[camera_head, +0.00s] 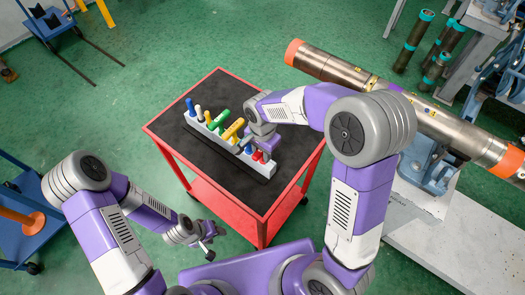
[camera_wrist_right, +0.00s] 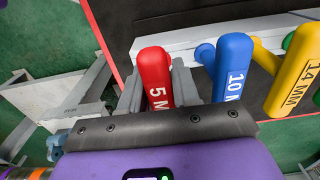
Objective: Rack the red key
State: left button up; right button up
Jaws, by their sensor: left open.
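The red key (camera_wrist_right: 155,78), marked with a 5, stands between the two fingers of my right gripper (camera_wrist_right: 157,92) in the right wrist view. Both fingers lie against its sides, and the gripper looks shut on it. In the head view the red key (camera_head: 258,156) shows at the near right end of the grey rack (camera_head: 208,133), below my right gripper (camera_head: 260,148). Whether its lower end sits in the rack is hidden. My left gripper (camera_head: 209,243) is open and empty, beside the cart's near left side.
Blue (camera_wrist_right: 233,70) and yellow (camera_wrist_right: 292,85) keys stand right of the red one in the wrist view. The rack sits on a red cart with a black top (camera_head: 220,90). A long pipe (camera_head: 340,70) in a blue vise (camera_head: 430,165) is at the right.

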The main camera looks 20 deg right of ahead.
jog(key=o, duration=0.4)
jog(key=shift+o, duration=0.2)
notch_tip(320, 180, up, 8)
jog(key=shift+f+p, duration=0.2)
jog(key=shift+p, duration=0.7)
